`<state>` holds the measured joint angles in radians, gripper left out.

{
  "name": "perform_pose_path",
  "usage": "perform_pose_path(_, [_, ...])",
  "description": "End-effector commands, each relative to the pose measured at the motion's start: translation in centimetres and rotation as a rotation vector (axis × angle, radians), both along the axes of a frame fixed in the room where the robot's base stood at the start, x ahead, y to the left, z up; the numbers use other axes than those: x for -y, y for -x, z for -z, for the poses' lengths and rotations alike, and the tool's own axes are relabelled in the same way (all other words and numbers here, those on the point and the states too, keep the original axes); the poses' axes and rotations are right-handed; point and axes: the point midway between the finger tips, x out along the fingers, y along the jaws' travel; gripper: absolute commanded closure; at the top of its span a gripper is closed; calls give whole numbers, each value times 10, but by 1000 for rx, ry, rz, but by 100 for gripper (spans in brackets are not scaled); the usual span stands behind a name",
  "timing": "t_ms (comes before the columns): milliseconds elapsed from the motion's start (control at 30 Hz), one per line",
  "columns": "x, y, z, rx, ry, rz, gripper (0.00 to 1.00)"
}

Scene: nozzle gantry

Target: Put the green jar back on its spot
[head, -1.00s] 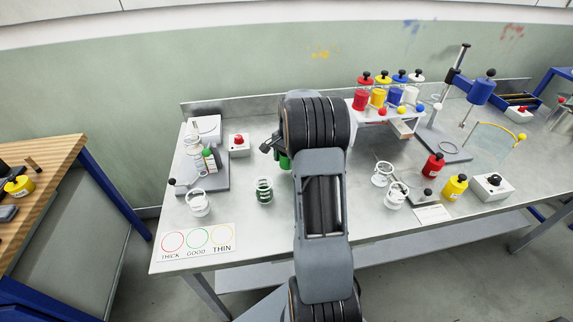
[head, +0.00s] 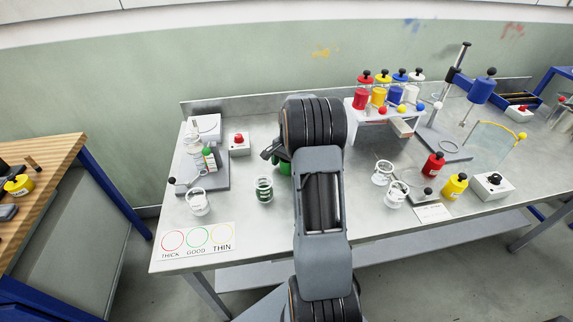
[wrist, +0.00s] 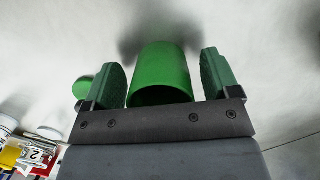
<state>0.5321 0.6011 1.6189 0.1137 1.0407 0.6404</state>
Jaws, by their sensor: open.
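The green jar (wrist: 160,75) stands between the two fingers of my gripper (wrist: 162,82) in the wrist view, with a narrow gap showing on each side. The fingers are open, green-padded, and not closed on it. In the head view my gripper (head: 271,153) is low over the table, left of my arm. A green part of the jar (head: 285,168) shows just below it; my arm hides the rest. A small green round thing (wrist: 83,87) lies left of the left finger in the wrist view. I cannot make out the jar's spot.
A clear jar with dark green contents (head: 264,190) stands close by, front left of my gripper. A red-button box (head: 239,144) and a grey stand with bottles (head: 207,178) are left. A rack of coloured jars (head: 388,112) is right. The THICK/GOOD/THIN card (head: 197,240) lies front left.

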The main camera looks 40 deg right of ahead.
Motion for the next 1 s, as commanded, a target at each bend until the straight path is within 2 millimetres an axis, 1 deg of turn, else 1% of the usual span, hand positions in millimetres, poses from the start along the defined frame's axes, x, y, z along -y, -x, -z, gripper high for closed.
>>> perform_pose_path(133, [0,0,-1,0,0,0,18])
perform_pose_path(267, [1,-1,-10,3,1,0,18])
perform_pose_path(367, [4,-2,-26,5,2,1,18])
perform_pose_path(500, [8,-3,-53,5,3,1,18])
perform_pose_path(700, [13,-5,-89,3,3,-1,18])
perform_pose_path(800, [15,-6,-103,2,2,0,18])
perform_pose_path(933, [16,-6,-115,2,2,-1,18])
perform_pose_path(1000, [12,-6,-122,7,5,-15,18])
